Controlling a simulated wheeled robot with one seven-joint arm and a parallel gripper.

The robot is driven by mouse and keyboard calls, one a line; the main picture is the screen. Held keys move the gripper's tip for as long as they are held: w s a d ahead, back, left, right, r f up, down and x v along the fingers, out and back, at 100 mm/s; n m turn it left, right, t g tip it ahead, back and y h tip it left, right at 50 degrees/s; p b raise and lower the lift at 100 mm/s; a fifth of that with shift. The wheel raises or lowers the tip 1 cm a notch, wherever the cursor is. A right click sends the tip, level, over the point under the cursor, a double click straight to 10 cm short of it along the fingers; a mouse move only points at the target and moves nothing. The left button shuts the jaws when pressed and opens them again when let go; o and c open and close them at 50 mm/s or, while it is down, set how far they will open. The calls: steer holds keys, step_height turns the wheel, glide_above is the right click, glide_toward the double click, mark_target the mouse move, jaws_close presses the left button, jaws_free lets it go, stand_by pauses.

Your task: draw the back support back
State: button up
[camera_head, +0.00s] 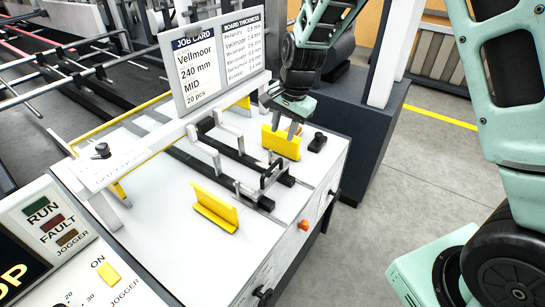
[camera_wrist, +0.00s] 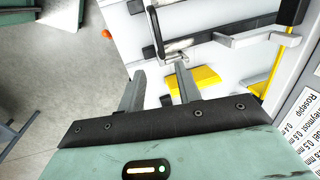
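On the white machine table (camera_head: 165,225), metal brackets (camera_head: 231,137) and a grey-black wire-like stop (camera_head: 270,172) stand on dark rails (camera_head: 190,160). I cannot tell for sure which part is the back support. Two yellow angled guides stand beside the rails, a near one (camera_head: 214,207) and a far one (camera_head: 281,142). My gripper (camera_head: 284,127) is open above the far guide, its fingers pointing down and overlapping it in this view. In the wrist view, my gripper (camera_wrist: 160,72) has clear space between its fingers, with the yellow guide (camera_wrist: 202,80) partly behind the right finger. Contact cannot be told.
A job card sign (camera_head: 220,62) stands behind the rails, close to my arm. A small black knob (camera_head: 318,141) is right of the far guide. An orange knob (camera_head: 304,225) is on the table's front side. A control panel (camera_head: 60,245) is at lower left. Open floor lies right.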

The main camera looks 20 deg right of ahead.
mark_target(275, 164)
steer(key=f+p, duration=0.1)
steer(key=f, duration=0.3)
steer(key=w+a+f, duration=0.1)
steer(key=f, duration=0.3)
steer(key=w+f+p, duration=0.1)
steer(key=f, duration=0.3)
steer(key=shift+a+f+p, duration=0.2)
steer(key=shift+f+p, duration=0.05)
steer(key=shift+p, duration=0.05)
jaws_close()
